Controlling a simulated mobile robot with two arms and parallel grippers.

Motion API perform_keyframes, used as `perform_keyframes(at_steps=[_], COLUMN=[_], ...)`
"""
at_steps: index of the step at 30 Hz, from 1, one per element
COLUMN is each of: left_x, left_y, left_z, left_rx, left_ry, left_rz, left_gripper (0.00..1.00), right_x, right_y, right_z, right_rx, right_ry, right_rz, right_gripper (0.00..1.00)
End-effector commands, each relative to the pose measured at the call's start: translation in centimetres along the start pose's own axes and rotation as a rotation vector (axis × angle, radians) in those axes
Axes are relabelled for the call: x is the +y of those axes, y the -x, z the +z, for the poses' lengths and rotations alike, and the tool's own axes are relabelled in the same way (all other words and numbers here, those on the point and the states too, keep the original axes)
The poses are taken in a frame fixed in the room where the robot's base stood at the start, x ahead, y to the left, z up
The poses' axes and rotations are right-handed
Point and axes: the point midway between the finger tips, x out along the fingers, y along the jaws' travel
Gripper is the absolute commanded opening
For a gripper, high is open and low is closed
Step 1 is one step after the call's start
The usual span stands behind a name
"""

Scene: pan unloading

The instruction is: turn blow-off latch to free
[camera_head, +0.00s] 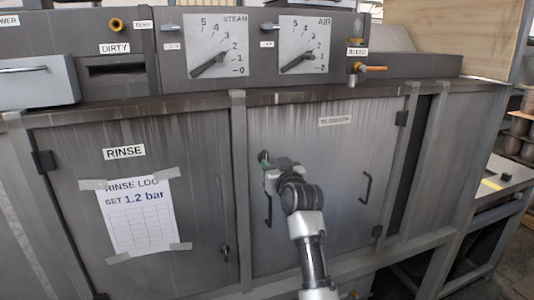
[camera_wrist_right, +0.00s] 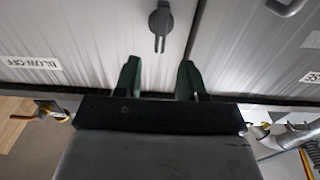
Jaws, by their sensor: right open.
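The blow-off latch is a small dark fitting (camera_wrist_right: 160,22) on the grey door front, near a door seam in the right wrist view. Its narrow end points down in that picture, toward my fingers. My right gripper (camera_head: 265,158) is at the left part of the blow-off door (camera_head: 325,200). Its green-dark fingers (camera_wrist_right: 160,78) are open and empty, apart from the latch. My left gripper is out of view.
The rinse door (camera_head: 70,200) at left carries a taped log sheet (camera_head: 140,215) and a dark latch (camera_head: 224,252). A D-shaped handle (camera_head: 366,187) sticks out on the blow-off door. Steam and air dials (camera_head: 305,45) are above. A copper-tipped tap (camera_head: 370,69) juts out at upper right.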

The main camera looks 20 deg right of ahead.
Motion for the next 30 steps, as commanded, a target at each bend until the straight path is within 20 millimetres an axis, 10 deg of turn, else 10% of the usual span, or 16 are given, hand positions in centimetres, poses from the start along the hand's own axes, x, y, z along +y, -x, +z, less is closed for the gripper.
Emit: perform_keyframes(at_steps=[12,25,30], left_x=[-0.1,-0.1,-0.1], left_y=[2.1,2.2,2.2], left_z=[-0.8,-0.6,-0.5], left_rx=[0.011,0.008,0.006], left_ry=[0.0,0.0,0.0], left_rz=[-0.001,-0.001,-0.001], left_gripper=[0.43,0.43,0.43], right_x=[0.0,0.0,0.0], right_y=[-5.4,-6.1,-6.0], right_z=[-0.1,0.1,0.1], right_rx=[-0.001,0.0,-0.001], right_ry=[-0.001,-0.001,0.0], right_rz=[0.0,0.001,0.0], right_gripper=[0.4,0.4,0.17])
